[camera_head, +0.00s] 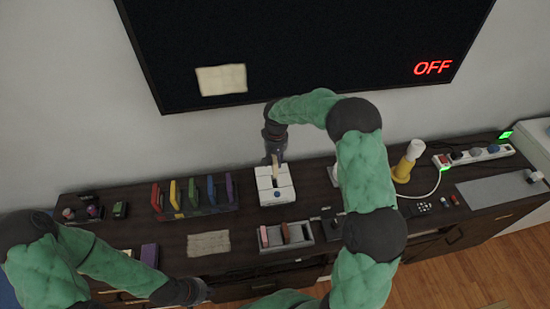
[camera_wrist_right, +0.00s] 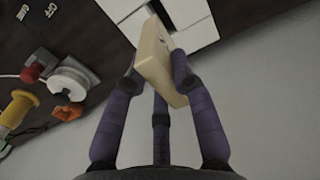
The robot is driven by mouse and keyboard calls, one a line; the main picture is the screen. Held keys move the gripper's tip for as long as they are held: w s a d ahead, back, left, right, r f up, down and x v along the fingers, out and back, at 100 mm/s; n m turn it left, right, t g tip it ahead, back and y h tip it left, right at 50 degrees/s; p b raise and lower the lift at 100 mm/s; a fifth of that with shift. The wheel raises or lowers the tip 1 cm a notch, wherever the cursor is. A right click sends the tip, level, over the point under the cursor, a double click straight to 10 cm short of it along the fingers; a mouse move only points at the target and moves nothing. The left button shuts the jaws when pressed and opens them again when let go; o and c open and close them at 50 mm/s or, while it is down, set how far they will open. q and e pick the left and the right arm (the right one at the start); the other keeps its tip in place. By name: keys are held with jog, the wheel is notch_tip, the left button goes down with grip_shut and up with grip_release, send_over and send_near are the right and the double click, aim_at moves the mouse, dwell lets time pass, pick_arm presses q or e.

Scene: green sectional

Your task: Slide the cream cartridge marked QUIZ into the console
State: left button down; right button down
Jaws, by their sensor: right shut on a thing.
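The white console (camera_head: 275,197) stands on the dark cabinet below the screen, with a dark slot in its top. My right gripper (camera_head: 276,156) is above the back of the console, shut on the cream cartridge (camera_head: 275,170). In the right wrist view the fingers (camera_wrist_right: 155,72) clasp the cream cartridge (camera_wrist_right: 152,48), which tilts there with its far end over the white console (camera_wrist_right: 192,16). I cannot tell whether its end is inside the slot, and the QUIZ marking is not readable. My left gripper (camera_head: 196,292) is low at the front; its fingers are unclear.
A rack of coloured cartridges (camera_head: 208,206) stands left of the console. A grey tray (camera_head: 296,246) with cartridges is in front of it. A beige paper (camera_head: 208,244) lies nearby. A yellow-and-white lamp (camera_head: 404,165) and power strip (camera_head: 478,154) are to the right. The screen (camera_head: 320,45) reads OFF.

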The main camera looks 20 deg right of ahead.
aim_at(276, 169)
jog(key=shift+w+f, duration=0.1)
jog(key=shift+f, duration=0.05)
jog(key=shift+f+b, duration=1.85)
jog(key=shift+f, duration=0.95)
jog(key=shift+f+b, duration=1.75)
jog(key=shift+f, duration=0.8)
jog(key=c, duration=0.9)
grip_release()
jog(key=shift+c, duration=0.2)
jog(key=shift+r, duration=0.1)
notch_tip(276, 169, up, 12)
jog(key=shift+f, duration=0.1)
